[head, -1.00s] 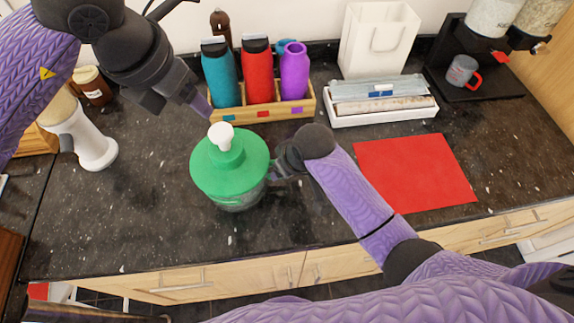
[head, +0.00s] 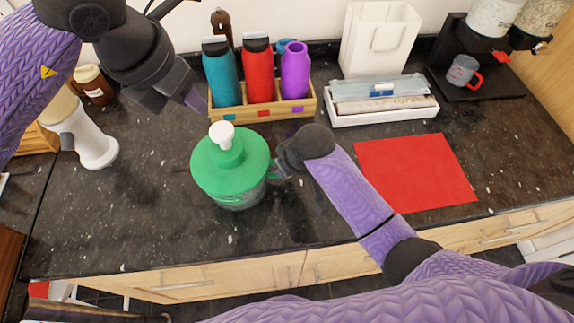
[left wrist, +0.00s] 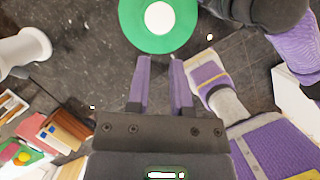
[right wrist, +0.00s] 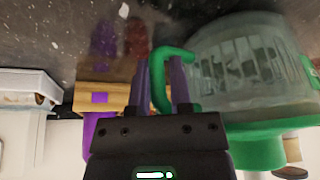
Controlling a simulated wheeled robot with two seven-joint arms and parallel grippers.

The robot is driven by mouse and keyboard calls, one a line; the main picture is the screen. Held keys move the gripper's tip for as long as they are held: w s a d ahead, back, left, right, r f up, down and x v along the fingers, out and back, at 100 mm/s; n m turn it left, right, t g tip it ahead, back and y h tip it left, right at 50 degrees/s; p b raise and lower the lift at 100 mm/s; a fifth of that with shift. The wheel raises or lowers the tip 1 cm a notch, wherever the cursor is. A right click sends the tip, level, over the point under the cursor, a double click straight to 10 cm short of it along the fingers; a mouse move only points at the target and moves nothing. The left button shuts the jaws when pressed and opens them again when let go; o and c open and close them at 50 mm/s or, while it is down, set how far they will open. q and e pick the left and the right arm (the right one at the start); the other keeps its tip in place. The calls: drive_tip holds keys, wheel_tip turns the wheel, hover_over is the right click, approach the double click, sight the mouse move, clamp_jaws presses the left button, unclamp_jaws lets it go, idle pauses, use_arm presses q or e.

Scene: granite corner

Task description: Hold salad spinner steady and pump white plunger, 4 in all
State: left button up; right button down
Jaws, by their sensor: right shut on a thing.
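The salad spinner has a green lid (head: 230,177) and a clear bowl (head: 238,202). It stands upright on the dark counter at the middle left of the head view. Its white plunger (head: 222,134) sticks up from the lid's centre, and also shows in the left wrist view (left wrist: 159,18). My left gripper (head: 200,104) is up and left of the plunger, apart from it, with its fingers parted and nothing between them. My right gripper (right wrist: 160,82) is shut on the spinner's green handle (right wrist: 163,60), at the spinner's right side.
A wooden holder with bottles (head: 262,110) stands just behind the spinner. A white container (head: 92,140) stands at left. A red mat (head: 415,172) and a white tray of packets (head: 383,113) are at right. Bare counter lies in front of the spinner.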

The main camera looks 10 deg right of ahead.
use_arm(q)
clamp_jaws()
idle(1.4)
